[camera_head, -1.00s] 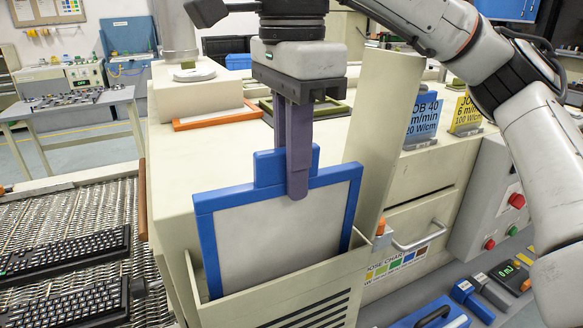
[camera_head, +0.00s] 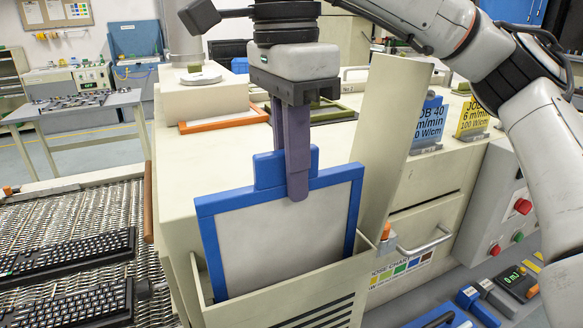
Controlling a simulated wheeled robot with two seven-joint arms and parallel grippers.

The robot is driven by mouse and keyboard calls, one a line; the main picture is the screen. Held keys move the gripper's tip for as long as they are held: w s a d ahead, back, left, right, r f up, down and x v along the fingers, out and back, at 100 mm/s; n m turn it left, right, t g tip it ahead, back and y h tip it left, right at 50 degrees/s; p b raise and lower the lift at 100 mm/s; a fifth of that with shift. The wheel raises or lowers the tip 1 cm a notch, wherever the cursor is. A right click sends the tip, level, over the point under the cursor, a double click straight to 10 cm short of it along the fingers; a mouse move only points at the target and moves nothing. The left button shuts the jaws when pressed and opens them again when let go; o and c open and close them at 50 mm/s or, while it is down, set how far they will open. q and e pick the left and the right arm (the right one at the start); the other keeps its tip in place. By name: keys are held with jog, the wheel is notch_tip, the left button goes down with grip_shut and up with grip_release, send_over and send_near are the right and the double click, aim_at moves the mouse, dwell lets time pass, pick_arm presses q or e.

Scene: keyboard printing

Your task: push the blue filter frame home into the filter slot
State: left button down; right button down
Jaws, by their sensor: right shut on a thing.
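The blue filter frame (camera_head: 207,238) stands nearly upright with its lower part inside the filter slot (camera_head: 197,280) at the front of the beige machine. Its grey-white panel and blue top bar stick up above the slot's rim. My right gripper (camera_head: 297,185) points down from above and is shut on the blue tab (camera_head: 268,170) at the frame's top. The frame's bottom edge is hidden inside the slot. My left gripper is not in view.
A beige panel (camera_head: 392,140) stands up right behind the slot. An orange frame (camera_head: 225,121) lies on the machine top. Job cards (camera_head: 428,122) stand at the right. Keyboards (camera_head: 70,255) lie on the mesh conveyor at the left. A control box with a red button (camera_head: 523,206) is at the far right.

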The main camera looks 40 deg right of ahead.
jog(key=shift+d+r, duration=0.1)
jog(key=shift+r, duration=1.75)
jog(key=shift+w, duration=0.1)
dwell(0.5)
